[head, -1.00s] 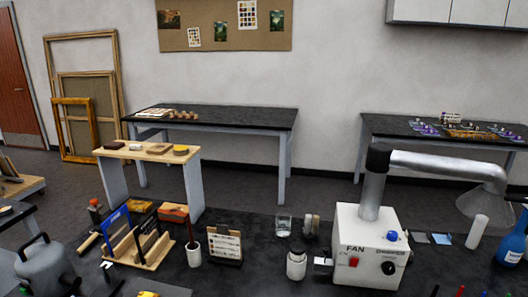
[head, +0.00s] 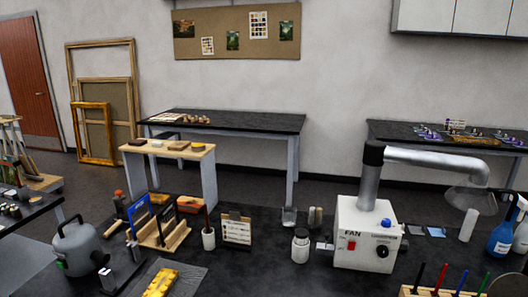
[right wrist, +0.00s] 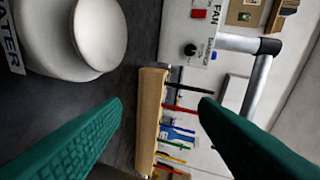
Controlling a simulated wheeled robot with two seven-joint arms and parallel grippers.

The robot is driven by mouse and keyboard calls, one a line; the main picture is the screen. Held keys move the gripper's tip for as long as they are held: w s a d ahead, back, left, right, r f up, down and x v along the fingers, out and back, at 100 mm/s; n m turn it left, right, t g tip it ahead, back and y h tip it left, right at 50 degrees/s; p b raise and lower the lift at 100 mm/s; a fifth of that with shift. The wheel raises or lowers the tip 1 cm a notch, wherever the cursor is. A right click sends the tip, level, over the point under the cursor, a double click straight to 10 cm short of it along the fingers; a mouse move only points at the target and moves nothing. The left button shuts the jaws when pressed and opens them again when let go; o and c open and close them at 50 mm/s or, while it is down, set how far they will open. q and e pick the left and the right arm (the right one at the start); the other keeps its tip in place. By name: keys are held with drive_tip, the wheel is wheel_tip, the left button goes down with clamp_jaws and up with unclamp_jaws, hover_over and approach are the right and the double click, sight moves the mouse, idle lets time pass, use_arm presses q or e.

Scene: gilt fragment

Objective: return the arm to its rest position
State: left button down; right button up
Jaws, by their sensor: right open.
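My right gripper (right wrist: 162,103) shows in the right wrist view as two green ridged fingers, spread wide apart. Nothing is held between them. Beyond the fingertips is a wooden rack (right wrist: 150,115) with several coloured pens; the rack (head: 432,293) also shows at the bottom right of the head view. Neither arm shows in the head view, and my left gripper is in no view.
On the dark bench stand a white fan box (head: 362,238) with a silver duct, a blue spray bottle (head: 500,238), a grey kettle (head: 80,248) and a small jar (head: 300,246).

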drive_tip(key=s+a+f+m+g+y, duration=0.25)
drive_tip(key=s+a+m+g, duration=0.35)
drive_tip(key=s, duration=0.4)
drive_tip(key=s+a+f+m+g+y, duration=0.2)
drive_tip(key=s+a+m+g+y, duration=0.15)
drive_tip(key=s+a+m, duration=0.5)
drive_tip(key=s+f+n+g, duration=0.1)
drive_tip(key=s+f, duration=0.1)
drive_tip(key=f, duration=1.2)
drive_tip(key=s+f+g, duration=0.2)
drive_tip(key=f, duration=1.2)
drive_tip(key=s+d+f, duration=0.1)
drive_tip(key=s+f, duration=0.6)
drive_tip(key=s+d+f, duration=0.2)
drive_tip(key=s+f, duration=0.5)
drive_tip(key=s, duration=0.1)
drive_tip(key=shift+s+d+f+g+h, duration=0.25)
drive_tip(key=shift+d+f+g+h, duration=0.05)
drive_tip(key=shift+f+g, duration=0.1)
drive_tip(key=shift+n, duration=0.25)
drive_tip(key=shift+c, duration=0.2)
